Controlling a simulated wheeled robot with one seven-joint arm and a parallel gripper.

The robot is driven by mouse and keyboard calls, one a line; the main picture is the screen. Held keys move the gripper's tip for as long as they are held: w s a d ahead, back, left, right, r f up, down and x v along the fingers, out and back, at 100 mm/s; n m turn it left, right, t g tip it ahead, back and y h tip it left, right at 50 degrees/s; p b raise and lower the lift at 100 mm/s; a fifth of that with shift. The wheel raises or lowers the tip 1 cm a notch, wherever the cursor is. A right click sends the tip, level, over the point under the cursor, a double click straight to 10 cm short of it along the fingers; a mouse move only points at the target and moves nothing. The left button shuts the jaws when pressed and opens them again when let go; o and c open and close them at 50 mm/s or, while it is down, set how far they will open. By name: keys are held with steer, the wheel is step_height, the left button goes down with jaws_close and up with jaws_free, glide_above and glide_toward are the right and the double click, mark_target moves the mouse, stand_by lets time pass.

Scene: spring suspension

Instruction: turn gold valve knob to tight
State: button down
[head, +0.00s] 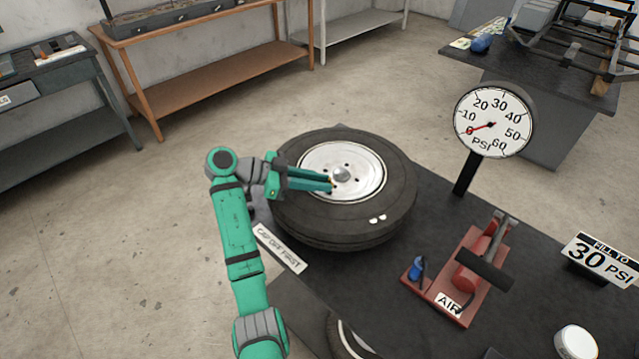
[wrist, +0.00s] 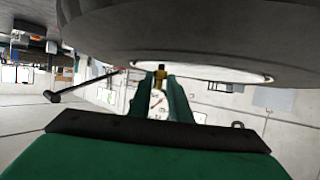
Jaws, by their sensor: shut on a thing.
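The gold valve knob (wrist: 160,76) shows in the wrist view as a small brass piece between my fingertips. My gripper (wrist: 160,82) is shut on it, one green finger on each side. In the head view my gripper (head: 330,183) reaches from the left over the tire (head: 300,216), with its tips at the pale wheel rim (head: 352,160). The knob is mostly hidden by the fingers there. Its turned position cannot be read. The tire lies flat on the dark table.
A "CAP OFF FIRST" label (head: 280,248) lies in front of the tire.

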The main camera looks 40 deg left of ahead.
steer(key=shift+w+a+m+g+h, duration=0.15)
steer(key=shift+m+g+h, duration=0.35)
steer(key=shift+m+g, duration=0.15)
steer(key=shift+f, duration=0.1)
steer(key=shift+g, duration=0.25)
steer(key=c, duration=1.6)
jaws_free()
steer(key=shift+c, duration=0.2)
steer(key=v, duration=1.1)
steer(key=shift+f, duration=0.15)
